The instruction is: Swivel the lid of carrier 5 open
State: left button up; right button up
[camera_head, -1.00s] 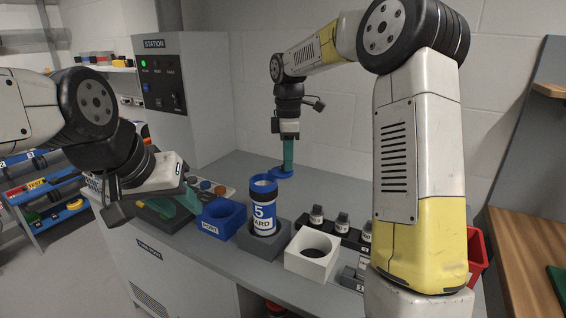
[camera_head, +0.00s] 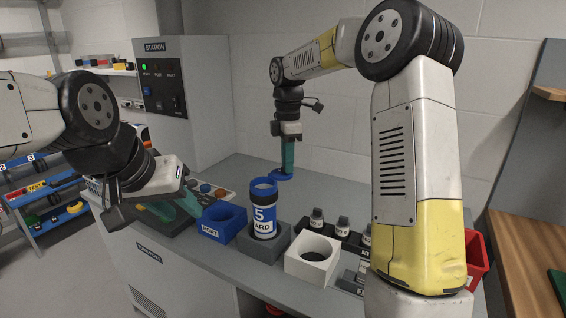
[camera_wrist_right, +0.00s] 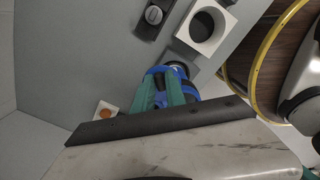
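Carrier 5 (camera_head: 264,221) is an upright white and blue tube labelled 5, standing in a grey holder (camera_head: 256,248). Its blue top ring (camera_head: 263,186) looks open. Its blue lid (camera_head: 283,176) lies swung out to the side, behind and right of the ring in the head view. My right gripper (camera_head: 287,170) points down with its teal fingertips at the lid. In the wrist view blue parts (camera_wrist_right: 190,90) show around and between the fingers; whether they grip the lid cannot be told. My left gripper (camera_head: 177,208) is open and empty at the left, away from the carrier.
A blue port block (camera_head: 222,229) stands left of the carrier and a white block with a round hole (camera_head: 296,262) right of it. The station box (camera_head: 185,85) stands at the back left. The bench behind is mostly clear.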

jog(key=shift+o, duration=1.4)
jog(key=shift+r, duration=0.15)
notch_tip(320, 180, up, 7)
jog(key=shift+r, duration=0.3)
